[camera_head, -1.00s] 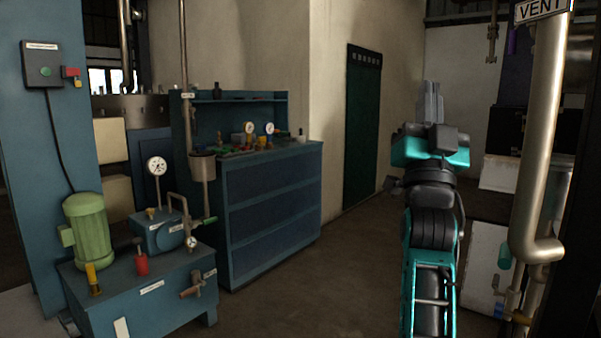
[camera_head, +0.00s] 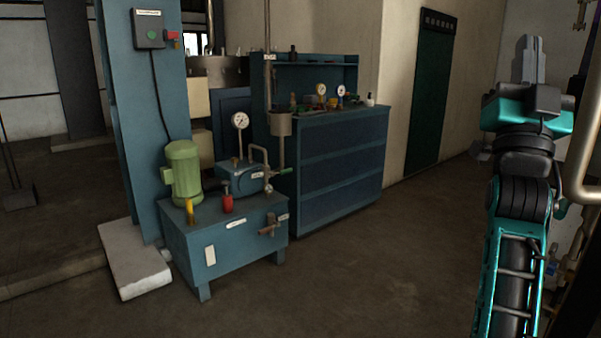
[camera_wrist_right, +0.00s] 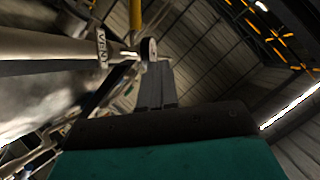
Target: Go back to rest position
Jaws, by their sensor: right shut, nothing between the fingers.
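My right arm rises along the right side of the head view, with its black and teal wrist on top. The right gripper (camera_head: 529,58) points upward, its grey fingers together and nothing held. In the right wrist view, the same gripper (camera_wrist_right: 154,85) shows its fingers side by side, pointing toward the roof. My left gripper is in neither view.
A blue pump unit (camera_head: 225,238) with a green motor (camera_head: 183,172) stands left of centre. A blue workbench (camera_head: 340,165) with gauges is behind it. A pipe (camera_head: 585,150) runs close beside my right arm. The middle floor (camera_head: 370,265) is clear.

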